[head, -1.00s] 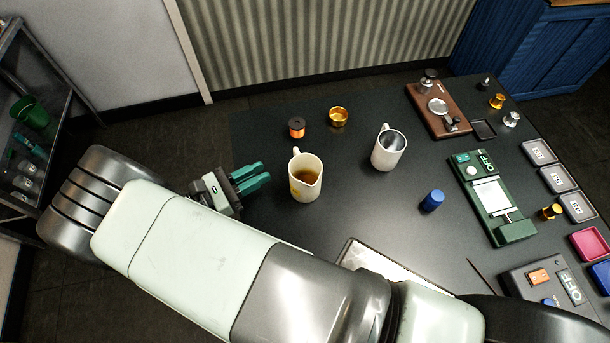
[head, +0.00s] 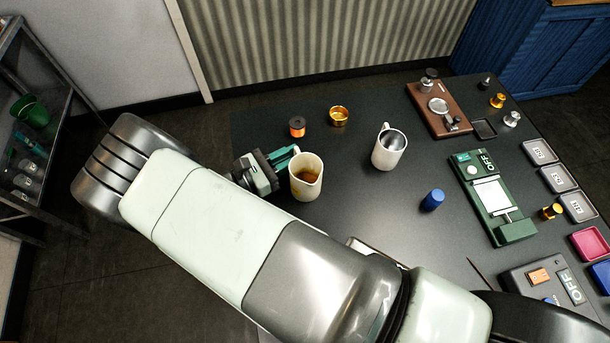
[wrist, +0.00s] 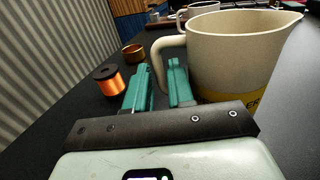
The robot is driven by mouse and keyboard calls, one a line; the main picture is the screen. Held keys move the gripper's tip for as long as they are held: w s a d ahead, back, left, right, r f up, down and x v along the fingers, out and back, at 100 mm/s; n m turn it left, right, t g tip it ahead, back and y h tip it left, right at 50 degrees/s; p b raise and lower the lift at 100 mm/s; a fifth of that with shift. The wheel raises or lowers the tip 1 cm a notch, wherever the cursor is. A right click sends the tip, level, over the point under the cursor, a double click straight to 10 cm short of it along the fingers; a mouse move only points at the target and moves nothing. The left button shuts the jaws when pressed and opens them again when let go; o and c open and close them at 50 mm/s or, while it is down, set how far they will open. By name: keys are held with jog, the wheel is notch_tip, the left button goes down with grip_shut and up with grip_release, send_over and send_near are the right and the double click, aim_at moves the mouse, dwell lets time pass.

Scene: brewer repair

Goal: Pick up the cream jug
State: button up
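The cream jug (head: 307,180) stands upright on the dark table and holds brown liquid. In the wrist view the jug (wrist: 235,55) fills the upper right, with its spout to the right, part of a yellow label low on its side, and its handle (wrist: 163,48) toward me. My gripper (head: 289,157) is at the jug's left, handle side. In the wrist view my gripper's green fingers (wrist: 158,72) are apart, with the handle at or between their tips. I cannot tell whether they touch it.
A white mug (head: 388,152) stands right of the jug. An orange spool (head: 297,127) and a gold cup (head: 339,116) stand behind it. The table between jug and blue cylinder is clear.

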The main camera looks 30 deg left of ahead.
grip_shut()
jog(key=shift+r, duration=0.15)
